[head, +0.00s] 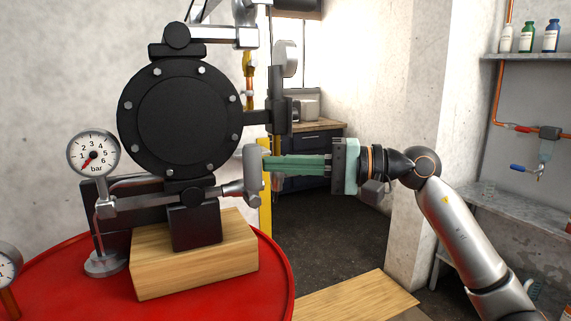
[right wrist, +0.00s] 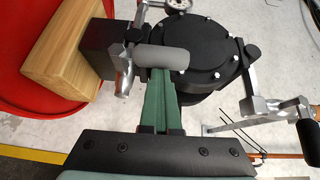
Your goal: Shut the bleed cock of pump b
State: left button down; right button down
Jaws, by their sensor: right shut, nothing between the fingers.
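A black round pump (head: 182,117) with a bolted cover stands on a wooden block (head: 195,265) on a red drum (head: 60,275). A grey rounded handle (head: 252,172) on a metal lever sits at its lower right; no label shows whether this is pump b's bleed cock. My right gripper (head: 268,163) comes from the right, green fingers shut and empty, tips at the handle. In the right wrist view the grey handle (right wrist: 162,57) lies across the fingertips (right wrist: 158,74), and I cannot tell whether they touch. My left gripper is not in view.
A pressure gauge (head: 93,153) stands left of the pump, its red needle near the low end. Another grey handle (head: 286,58) stands upright at the upper right. Shelves with bottles (head: 528,37) are at the far right.

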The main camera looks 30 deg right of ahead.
jog(key=shift+s+a+f, duration=0.15)
jog(key=shift+a, duration=0.05)
